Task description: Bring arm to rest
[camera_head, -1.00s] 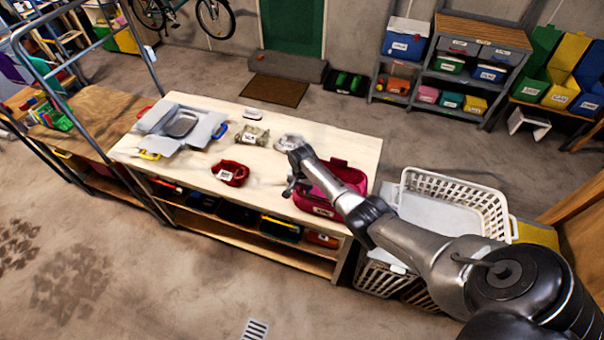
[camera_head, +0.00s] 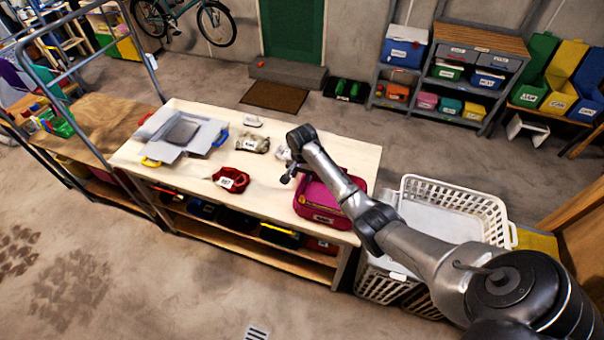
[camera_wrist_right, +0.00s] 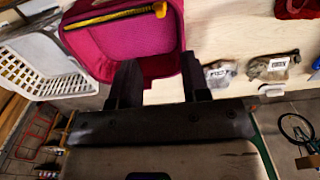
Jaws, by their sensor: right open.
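My right arm comes in from the lower right in the head view. Its gripper (camera_head: 288,174) is above the table, by the left side of the pink bag (camera_head: 322,206), partly hidden by its own wrist. In the right wrist view the two dark fingers (camera_wrist_right: 160,82) are apart with nothing held between them. The pink bag (camera_wrist_right: 125,45) lies beyond the fingertips, with a yellow strip along its edge. Contact between fingers and bag cannot be told. My left gripper is out of view.
The wooden table (camera_head: 215,188) also carries a red labelled item (camera_head: 231,180), a camouflage item (camera_head: 252,143) and a grey open case (camera_head: 183,133). A white laundry basket (camera_head: 456,204) stands right of the table, close beneath my arm. A metal-framed cart (camera_head: 100,118) stands at left.

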